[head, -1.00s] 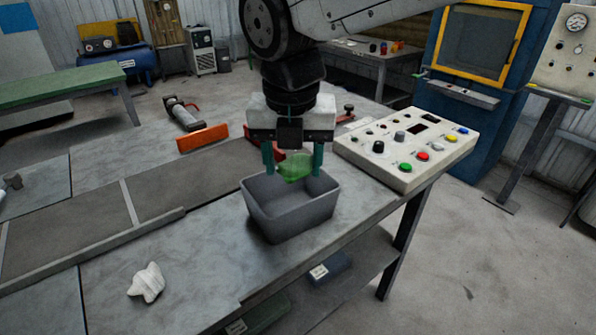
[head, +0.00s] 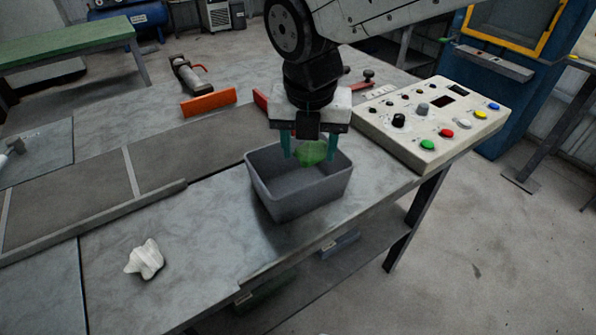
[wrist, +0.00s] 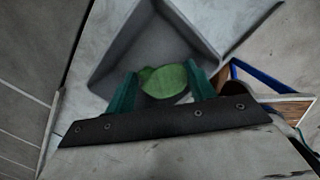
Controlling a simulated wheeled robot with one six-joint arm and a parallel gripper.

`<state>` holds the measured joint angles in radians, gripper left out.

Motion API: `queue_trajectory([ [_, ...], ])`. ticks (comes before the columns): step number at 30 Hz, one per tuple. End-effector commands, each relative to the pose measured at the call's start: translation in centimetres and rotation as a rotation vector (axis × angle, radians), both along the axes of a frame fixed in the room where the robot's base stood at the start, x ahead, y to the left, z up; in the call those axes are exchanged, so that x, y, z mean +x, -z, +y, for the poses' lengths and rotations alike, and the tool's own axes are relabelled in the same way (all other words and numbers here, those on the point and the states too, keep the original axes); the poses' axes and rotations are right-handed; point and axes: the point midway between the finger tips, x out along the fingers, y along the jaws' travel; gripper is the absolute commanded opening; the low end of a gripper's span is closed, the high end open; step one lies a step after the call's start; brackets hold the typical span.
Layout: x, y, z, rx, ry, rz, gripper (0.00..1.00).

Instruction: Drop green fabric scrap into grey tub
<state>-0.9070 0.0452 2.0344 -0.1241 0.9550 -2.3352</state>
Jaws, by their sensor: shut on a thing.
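The green fabric scrap (head: 313,151) is held between the two teal fingers of my gripper (head: 310,150). My gripper is shut on it and hangs over the back part of the grey tub (head: 302,200). The tub stands on the workbench near its right edge, and the part of it that shows is empty. In the wrist view the scrap (wrist: 164,81) sits between the fingertips (wrist: 163,85), with the tub's interior (wrist: 150,45) behind it.
A white crumpled scrap (head: 145,259) lies on the bench at the front left. A control panel (head: 432,125) with coloured buttons is right of the tub. An orange block (head: 208,103) lies behind on the left. The bench between the white scrap and tub is clear.

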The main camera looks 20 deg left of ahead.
Motion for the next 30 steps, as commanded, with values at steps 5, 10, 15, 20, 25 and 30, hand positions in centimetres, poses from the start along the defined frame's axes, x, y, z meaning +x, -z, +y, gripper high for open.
queue_trajectory([
  [5, 0.0, 0.1, 0.0, 0.0, 0.001, 0.0, 0.33],
  [10, 0.1, 0.1, -0.1, 0.0, 0.002, 0.0, 0.8],
  [15, 0.1, 0.1, -0.1, 0.0, 0.002, 0.0, 0.8],
  [20, 0.0, -0.3, 0.0, 0.001, 0.002, -0.001, 0.8],
  [25, -0.3, -2.7, -0.1, 0.005, 0.001, -0.003, 0.8],
  [30, -0.8, -5.6, -0.1, 0.004, 0.002, -0.001, 0.8],
])
